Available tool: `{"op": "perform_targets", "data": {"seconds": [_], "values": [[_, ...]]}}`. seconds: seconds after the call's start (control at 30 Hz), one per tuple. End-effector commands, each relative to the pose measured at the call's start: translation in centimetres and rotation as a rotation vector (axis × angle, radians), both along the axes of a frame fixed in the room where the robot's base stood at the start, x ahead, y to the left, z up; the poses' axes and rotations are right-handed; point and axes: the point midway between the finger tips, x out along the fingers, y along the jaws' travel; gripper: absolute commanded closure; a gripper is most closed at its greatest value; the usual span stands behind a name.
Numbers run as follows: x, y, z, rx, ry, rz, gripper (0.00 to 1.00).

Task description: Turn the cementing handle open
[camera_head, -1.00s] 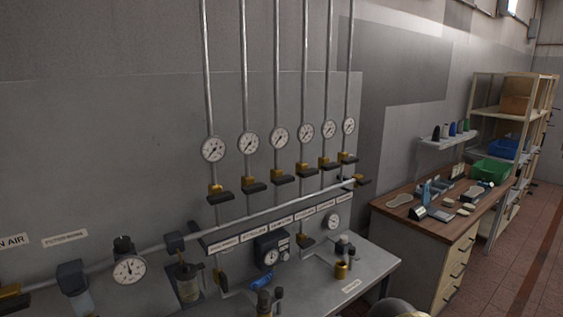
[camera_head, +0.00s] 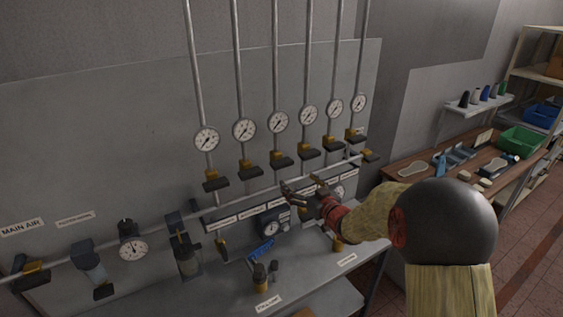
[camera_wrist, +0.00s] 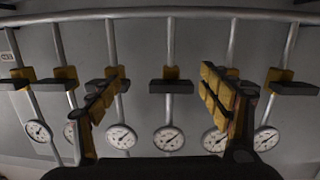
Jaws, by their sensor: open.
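A row of several valves with brass bodies and flat black handles hangs on vertical pipes; the label text below is too small to read, so I cannot tell which handle is the cementing one. In the head view they run from a left handle (camera_head: 216,184) to a right handle (camera_head: 355,138). My gripper (camera_head: 302,186) is open, in front of the panel, below the row. In the wrist view, which shows the scene upside down, my gripper (camera_wrist: 158,92) has its fingers spread, with one black handle (camera_wrist: 171,87) seen between them, apparently untouched.
Round gauges (camera_head: 278,121) sit above the handles. A horizontal pipe (camera_head: 250,197) and a label strip (camera_head: 222,225) run below. A regulator (camera_head: 272,226) and blue-handled valve (camera_head: 261,250) are close under my gripper. A workbench (camera_head: 398,172) stands at the right.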

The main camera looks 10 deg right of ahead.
Motion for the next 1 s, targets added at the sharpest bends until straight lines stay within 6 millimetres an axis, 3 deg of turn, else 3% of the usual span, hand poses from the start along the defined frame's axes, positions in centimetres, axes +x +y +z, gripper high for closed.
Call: {"op": "perform_targets", "data": {"seconds": [0.2,0.7,1.0], "values": [[-0.1,1.5,2.7,0.064,-0.088,0.051,0.21],[6.1,3.5,2.8,0.069,-0.085,0.049,0.21],[7.1,3.7,2.7,0.069,-0.085,0.048,0.21]]}}
